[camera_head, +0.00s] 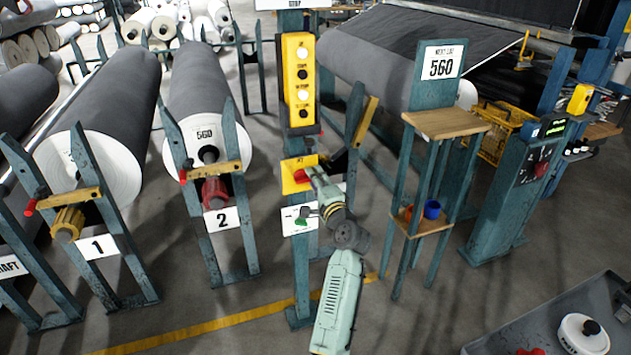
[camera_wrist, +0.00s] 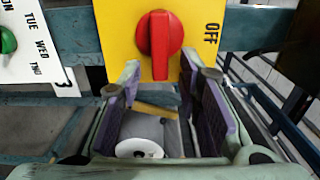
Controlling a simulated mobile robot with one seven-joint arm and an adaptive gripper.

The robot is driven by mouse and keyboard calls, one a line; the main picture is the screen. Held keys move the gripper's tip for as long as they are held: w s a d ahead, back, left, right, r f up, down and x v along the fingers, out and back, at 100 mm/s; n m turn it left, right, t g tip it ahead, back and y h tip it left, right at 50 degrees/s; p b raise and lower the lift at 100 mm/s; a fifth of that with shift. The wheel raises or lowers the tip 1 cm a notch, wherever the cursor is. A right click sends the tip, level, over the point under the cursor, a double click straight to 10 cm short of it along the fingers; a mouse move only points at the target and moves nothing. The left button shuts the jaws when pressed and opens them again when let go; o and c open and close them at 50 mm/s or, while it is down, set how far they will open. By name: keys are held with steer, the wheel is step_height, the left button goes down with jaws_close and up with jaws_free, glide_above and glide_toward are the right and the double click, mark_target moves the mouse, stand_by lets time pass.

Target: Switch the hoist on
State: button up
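The switch is a red rotary knob (camera_wrist: 160,45) on a yellow plate (camera_wrist: 120,25). The word OFF stands to its right in the wrist view, turned sideways. The knob's bar runs up and down in that picture. In the head view the yellow plate (camera_head: 290,183) sits on a teal post and my gripper partly covers it. My gripper (camera_wrist: 160,68) is open and empty, with its fingertips apart at either side of the knob's lower end. In the head view my gripper (camera_head: 314,178) is at the plate. I cannot tell whether the fingers touch the knob.
A white card (camera_wrist: 30,40) with a green knob (camera_wrist: 8,41) is beside the plate. A yellow button box (camera_head: 301,75) is higher on the post. Racks with grey rolls (camera_head: 200,85) stand left; a shelf stand (camera_head: 445,122) is close on the right.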

steer(key=v, duration=1.2)
